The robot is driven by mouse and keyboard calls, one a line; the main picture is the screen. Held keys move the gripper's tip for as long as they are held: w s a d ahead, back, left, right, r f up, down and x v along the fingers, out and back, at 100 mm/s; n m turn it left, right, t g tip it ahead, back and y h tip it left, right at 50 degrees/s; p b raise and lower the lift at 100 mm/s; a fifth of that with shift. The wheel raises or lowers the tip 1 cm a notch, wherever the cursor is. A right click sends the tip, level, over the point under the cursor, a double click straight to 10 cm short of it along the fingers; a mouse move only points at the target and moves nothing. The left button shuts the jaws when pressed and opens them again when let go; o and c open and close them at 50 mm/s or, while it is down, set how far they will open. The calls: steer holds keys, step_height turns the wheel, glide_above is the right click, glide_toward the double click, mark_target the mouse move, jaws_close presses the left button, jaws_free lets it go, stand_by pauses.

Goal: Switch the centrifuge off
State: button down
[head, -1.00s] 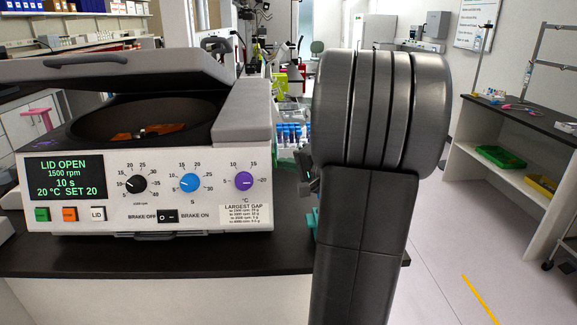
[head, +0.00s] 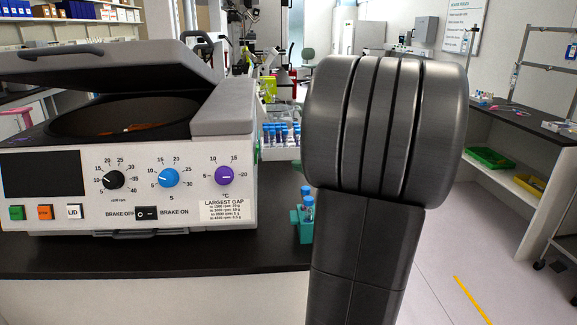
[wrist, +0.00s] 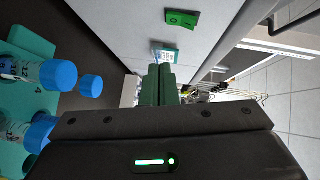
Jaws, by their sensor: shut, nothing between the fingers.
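The centrifuge (head: 75,215) stands on the dark bench at left in the head view with its lid (head: 110,62) raised. Its display (head: 42,173) is dark. In the wrist view a pale wall, apparently the centrifuge's side (wrist: 130,25), carries a green switch-like part (wrist: 182,19) and a small label (wrist: 165,54). My gripper (wrist: 163,70) shows green fingers, shut and empty, pointing along that wall. The green part lies beyond the fingertips, apart from them in the picture. In the head view my arm hides the gripper.
A teal rack (head: 303,228) with blue-capped tubes stands on the bench beside the centrifuge; blue-capped tubes (wrist: 58,75) also show close to my gripper's left in the wrist view. More tubes (head: 282,133) stand behind. The floor (head: 450,250) at right is clear.

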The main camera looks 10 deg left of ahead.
steer(key=shift+f+v, duration=0.15)
steer(key=shift+v, duration=0.85)
steer(key=shift+f+v, duration=0.15)
steer(key=shift+v, duration=0.85)
steer(key=shift+w, duration=0.1)
